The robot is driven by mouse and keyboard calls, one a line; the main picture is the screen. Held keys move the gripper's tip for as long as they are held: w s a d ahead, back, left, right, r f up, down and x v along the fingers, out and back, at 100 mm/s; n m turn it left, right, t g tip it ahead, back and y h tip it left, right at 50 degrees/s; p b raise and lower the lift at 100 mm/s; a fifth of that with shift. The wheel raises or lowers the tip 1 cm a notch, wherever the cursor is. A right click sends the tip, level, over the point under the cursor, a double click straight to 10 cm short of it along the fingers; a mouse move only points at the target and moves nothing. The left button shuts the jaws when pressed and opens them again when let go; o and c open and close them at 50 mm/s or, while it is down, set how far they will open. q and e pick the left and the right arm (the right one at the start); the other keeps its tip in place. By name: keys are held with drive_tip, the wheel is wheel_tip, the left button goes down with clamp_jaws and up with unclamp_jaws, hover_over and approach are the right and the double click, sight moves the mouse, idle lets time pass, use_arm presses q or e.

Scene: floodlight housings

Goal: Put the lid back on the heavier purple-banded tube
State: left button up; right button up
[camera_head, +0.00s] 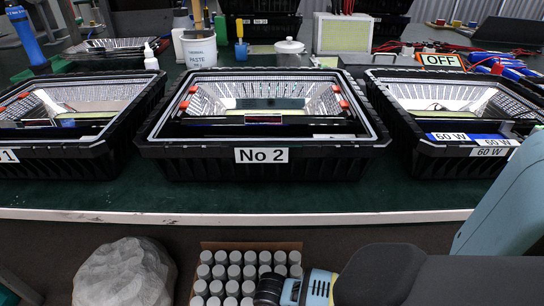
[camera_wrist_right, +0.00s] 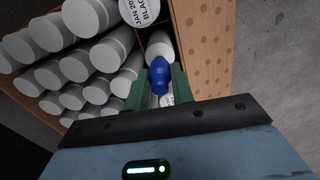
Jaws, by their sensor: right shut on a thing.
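My right gripper (camera_wrist_right: 159,85) shows in the right wrist view with its two green fingers shut on a small blue piece (camera_wrist_right: 159,78) with a rounded, narrowing end. I cannot tell whether this is the lid. It is over the inner edge of a cardboard box of white tubes (camera_wrist_right: 98,12), and a white tube (camera_wrist_right: 160,46) shows just beyond it. In the head view the tubes (camera_head: 235,272) stand with pale grey tops up. No purple band shows on any tube. My left gripper is not in view.
The cardboard box (camera_wrist_right: 208,45) has a perforated wall beside my gripper. A pale wrapped bundle (camera_head: 125,272) lies left of it in the head view. Above is a green bench (camera_head: 300,196) with three black floodlight housings, the middle one labelled No 2 (camera_head: 320,158).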

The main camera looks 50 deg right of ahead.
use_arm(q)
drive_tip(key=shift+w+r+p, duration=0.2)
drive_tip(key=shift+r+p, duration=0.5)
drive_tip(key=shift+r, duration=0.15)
use_arm(e)
drive_tip(key=shift+f, duration=0.15)
idle(1.8)
drive_tip(key=o, duration=1.5)
drive_tip(key=shift+r+p, duration=2.7)
drive_tip(key=shift+r, duration=0.1)
drive_tip(key=shift+r+p, duration=0.75)
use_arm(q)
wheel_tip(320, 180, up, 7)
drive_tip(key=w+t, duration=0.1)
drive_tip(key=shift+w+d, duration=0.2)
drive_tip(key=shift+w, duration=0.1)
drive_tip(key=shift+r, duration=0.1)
